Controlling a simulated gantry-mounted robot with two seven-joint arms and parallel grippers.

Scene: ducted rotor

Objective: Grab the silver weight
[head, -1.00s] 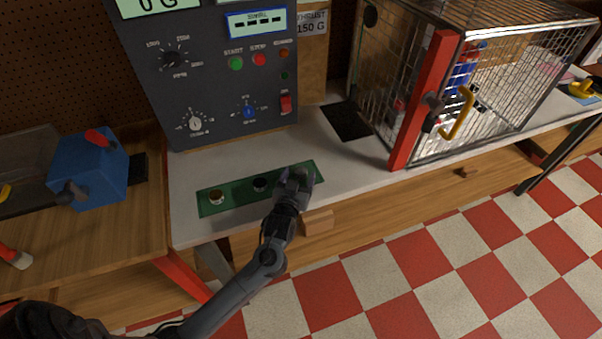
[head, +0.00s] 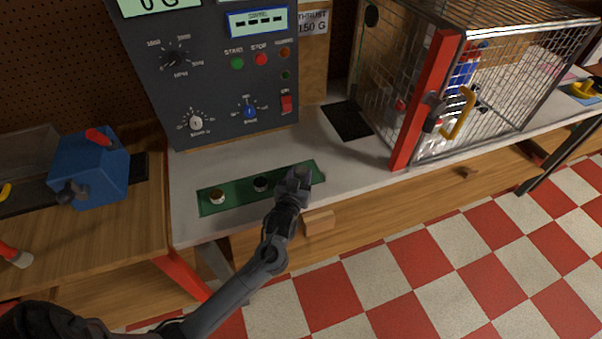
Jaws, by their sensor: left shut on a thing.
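A green mat (head: 232,193) lies on the pale bench top in front of the control panel. A small pale, brassy weight (head: 217,197) stands at its left end, and a dark weight (head: 260,184) stands near its middle. My left gripper (head: 299,176) is at the mat's right end, shut on a small grey thing that I take to be the silver weight. The gripper mostly hides this weight. I cannot tell whether it still touches the mat. My right gripper is not in view.
The dark control panel (head: 215,75) stands behind the mat. A wire cage (head: 490,85) with a red post (head: 425,100) stands to the right, beyond a black pad (head: 347,121). A blue box (head: 98,172) sits on the wooden bench at left.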

